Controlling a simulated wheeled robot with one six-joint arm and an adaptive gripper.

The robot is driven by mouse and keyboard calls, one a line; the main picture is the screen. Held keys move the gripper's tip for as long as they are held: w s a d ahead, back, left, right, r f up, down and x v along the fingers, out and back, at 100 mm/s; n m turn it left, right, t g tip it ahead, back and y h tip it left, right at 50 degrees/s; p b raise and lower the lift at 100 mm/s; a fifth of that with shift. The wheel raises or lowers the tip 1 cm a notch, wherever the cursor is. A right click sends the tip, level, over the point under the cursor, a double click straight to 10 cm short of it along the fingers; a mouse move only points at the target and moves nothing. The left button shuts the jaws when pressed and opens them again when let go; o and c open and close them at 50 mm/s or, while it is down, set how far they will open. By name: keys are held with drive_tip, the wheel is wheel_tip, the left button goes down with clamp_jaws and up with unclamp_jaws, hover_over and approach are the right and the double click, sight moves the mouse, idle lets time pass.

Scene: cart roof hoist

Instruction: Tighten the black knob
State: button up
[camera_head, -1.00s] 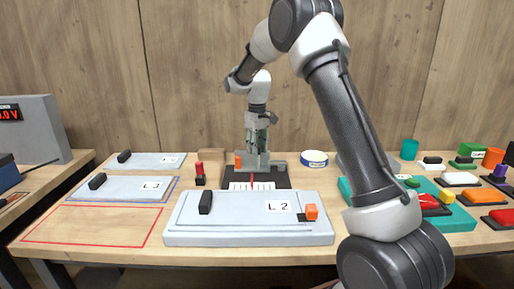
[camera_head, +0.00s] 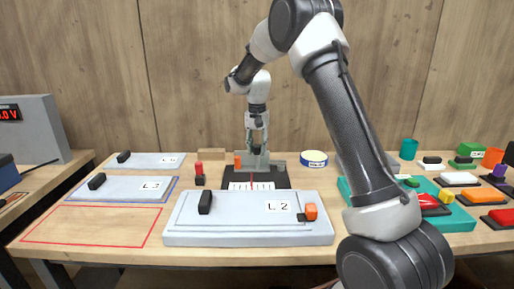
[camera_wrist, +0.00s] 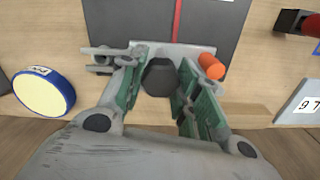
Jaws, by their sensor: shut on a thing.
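The black knob (camera_wrist: 160,76) shows in the wrist view between the two green-padded fingers of my gripper (camera_wrist: 159,88). My gripper is shut on it, and its top faces the camera. The knob sits at a grey metal fixture (camera_wrist: 188,50) that has an orange cylinder (camera_wrist: 211,66) at one side. In the head view my gripper (camera_head: 257,148) points down at the grey fixture (camera_head: 277,163) at the back of the table. The fingers hide most of the knob there.
A dark plate with a white scale (camera_head: 240,186) and red line lies before the fixture. The grey L2 panel (camera_head: 240,228) lies in front. A red-topped post (camera_head: 199,170) stands left, a blue-rimmed roll (camera_head: 314,158) right. A teal tray (camera_head: 462,222) lies further right.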

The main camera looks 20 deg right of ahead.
drive_tip(key=m, duration=0.4)
drive_tip(key=shift+w+r+m, duration=0.1)
drive_tip(key=shift+r+m, duration=0.1)
drive_tip(key=shift+m, duration=1.9)
drive_tip(key=o, duration=1)
drive_tip(key=shift+f, duration=0.1)
wheel_tip(320, 180, up, 12)
drive_tip(key=shift+r, duration=0.1)
